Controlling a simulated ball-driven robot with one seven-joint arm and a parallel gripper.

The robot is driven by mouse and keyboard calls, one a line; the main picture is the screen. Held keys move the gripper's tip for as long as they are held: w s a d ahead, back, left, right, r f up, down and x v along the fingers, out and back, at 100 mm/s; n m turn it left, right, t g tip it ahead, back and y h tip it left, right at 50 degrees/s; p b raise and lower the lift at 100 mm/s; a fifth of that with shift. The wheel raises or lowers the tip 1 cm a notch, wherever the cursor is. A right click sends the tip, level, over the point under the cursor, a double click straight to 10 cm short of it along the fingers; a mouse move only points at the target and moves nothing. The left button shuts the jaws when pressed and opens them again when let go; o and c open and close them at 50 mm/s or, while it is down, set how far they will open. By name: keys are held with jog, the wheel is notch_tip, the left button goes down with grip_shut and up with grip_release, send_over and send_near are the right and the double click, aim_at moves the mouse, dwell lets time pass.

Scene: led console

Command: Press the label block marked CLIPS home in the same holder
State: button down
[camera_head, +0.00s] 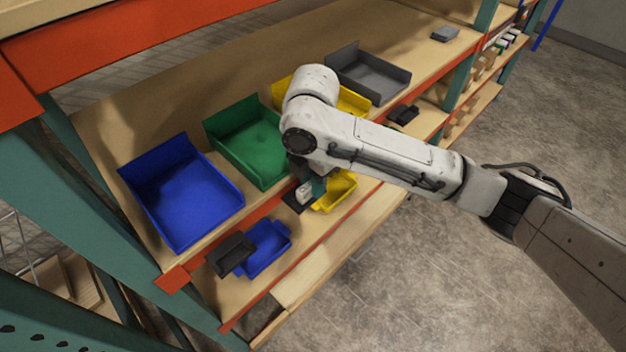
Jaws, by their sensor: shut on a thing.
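My gripper (306,184) points down at the shelf's front edge, below the bent white wrist of my arm. It is shut on a small white block (304,194), which I take for the label block; any CLIPS marking is too small to read. A black holder (294,203) shows just under and beside the block. I cannot tell whether the block is fully seated or partly above it. My gripper and wrist hide much of the block and part of the holder.
Large blue (180,195), green (245,140) and grey (370,72) bins stand on the shelf; a yellow bin (352,102) is partly behind my arm. Below are small blue (266,247) and yellow (337,192) bins and black pieces (232,254). A teal post (75,220) stands left.

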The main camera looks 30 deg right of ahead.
jog(key=c, duration=0.9)
grip_release()
notch_tip(320, 180, up, 8)
jog(key=shift+f, duration=0.25)
